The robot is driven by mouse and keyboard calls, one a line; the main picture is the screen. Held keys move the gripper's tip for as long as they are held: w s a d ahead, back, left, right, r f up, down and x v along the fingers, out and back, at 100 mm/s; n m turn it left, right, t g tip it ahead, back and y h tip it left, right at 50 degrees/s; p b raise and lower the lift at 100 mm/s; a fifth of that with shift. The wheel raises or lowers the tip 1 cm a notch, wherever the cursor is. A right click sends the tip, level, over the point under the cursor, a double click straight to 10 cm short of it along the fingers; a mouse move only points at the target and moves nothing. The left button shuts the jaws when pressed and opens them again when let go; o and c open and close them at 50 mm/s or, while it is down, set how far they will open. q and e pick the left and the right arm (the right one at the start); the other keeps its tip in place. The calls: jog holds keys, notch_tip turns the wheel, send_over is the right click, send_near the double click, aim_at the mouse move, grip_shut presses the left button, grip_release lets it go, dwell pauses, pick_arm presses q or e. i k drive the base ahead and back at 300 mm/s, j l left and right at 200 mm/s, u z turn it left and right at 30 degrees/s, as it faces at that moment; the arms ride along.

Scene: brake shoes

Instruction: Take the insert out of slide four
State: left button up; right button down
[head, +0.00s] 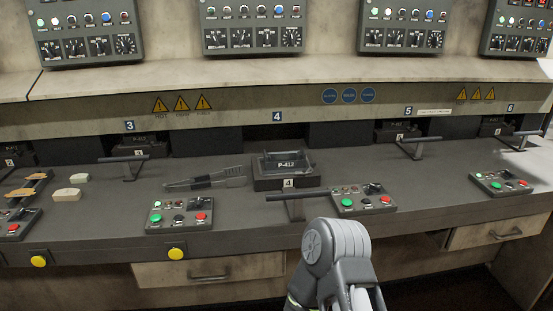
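Slide four (287,183) is a dark block on the grey bench, out in front of the opening under the blue 4 sign. A small 4 tag is on its front. A dark insert marked P-412 (286,163) sits in its top. A T-shaped handle (296,197) is in front of the slide. A grey rounded joint of my arm (337,250) rises at the bottom, right of centre. I cannot tell which arm it belongs to. No gripper fingertips show.
A fork-like tool (206,178) lies left of slide four. Button boxes stand at the front left (180,214) and front right (362,199). Slides three (150,145) and five (398,132) sit back in their openings. Two pale blocks (67,194) lie at the far left.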

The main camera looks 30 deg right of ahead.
aim_at(284, 159)
jog(key=z, duration=1.25)
jog(key=i+l, duration=0.1)
jog(key=l, duration=0.2)
jog(key=i+l, duration=0.1)
jog(key=l, duration=0.2)
jog(key=i+l, duration=0.1)
jog(key=l, duration=0.2)
